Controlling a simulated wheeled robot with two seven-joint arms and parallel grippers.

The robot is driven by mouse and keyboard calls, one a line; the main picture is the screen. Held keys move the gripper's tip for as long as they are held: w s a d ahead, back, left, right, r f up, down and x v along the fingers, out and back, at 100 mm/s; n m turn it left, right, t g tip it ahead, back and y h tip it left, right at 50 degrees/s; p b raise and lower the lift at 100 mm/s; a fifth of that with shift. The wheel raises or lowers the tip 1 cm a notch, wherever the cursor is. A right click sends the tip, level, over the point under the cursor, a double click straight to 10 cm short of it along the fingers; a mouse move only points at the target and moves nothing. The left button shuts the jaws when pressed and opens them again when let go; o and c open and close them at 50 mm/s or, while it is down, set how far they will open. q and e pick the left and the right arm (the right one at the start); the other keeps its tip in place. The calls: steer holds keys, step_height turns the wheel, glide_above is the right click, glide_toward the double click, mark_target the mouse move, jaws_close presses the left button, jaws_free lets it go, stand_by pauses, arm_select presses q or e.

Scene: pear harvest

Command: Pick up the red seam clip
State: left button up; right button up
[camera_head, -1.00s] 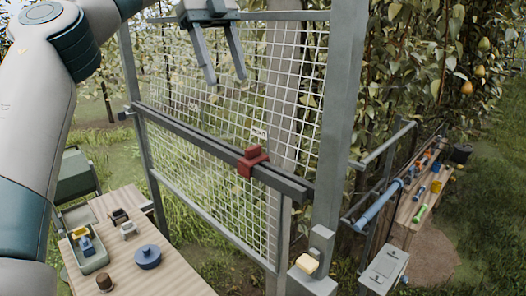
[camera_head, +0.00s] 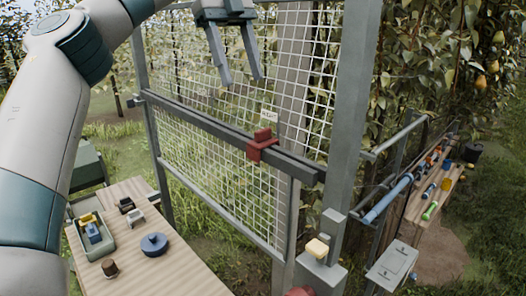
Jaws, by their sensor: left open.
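The red seam clip (camera_head: 262,148) sits on the dark horizontal rail (camera_head: 205,118) of the mesh frame, near the rail's right end. A small white label (camera_head: 269,115) shows just above and behind it. My left gripper (camera_head: 240,82) hangs from the top of the view with its two fingers pointing down and spread apart. It is empty, above and slightly left of the clip, apart from it.
A grey post (camera_head: 352,120) stands right of the clip. A tool bench (camera_head: 425,205) is at right.

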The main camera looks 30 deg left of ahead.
arm_select(q)
steer(key=b, duration=0.2)
glide_above(262, 129)
steer(key=a, duration=0.3)
steer(key=f, duration=0.6)
steer(key=shift+w+a+f, duration=0.1)
steer(key=shift+w+f, duration=0.15)
steer(key=shift+f, duration=0.15)
arm_select(e)
steer(key=f, duration=0.2)
steer(key=shift+w+d+f, duration=0.1)
steer(key=shift+d+f, duration=0.1)
steer(key=shift+f, duration=0.15)
arm_select(q)
steer(key=shift+d+f+p, duration=0.3)
steer(key=shift+f, duration=0.05)
steer(key=x, duration=0.2)
steer(key=p+x, duration=0.1)
steer(key=shift+w+d+f, duration=0.15)
steer(key=shift+d+f, duration=0.1)
steer(key=shift+d, duration=0.15)
steer(key=shift+f+p, duration=0.3)
arm_select(e)
steer(key=shift+a+r, duration=0.2)
steer(key=shift+r, duration=0.9)
arm_select(q)
steer(key=shift+d, duration=0.1)
arm_select(e)
steer(key=shift+d, duration=0.15)
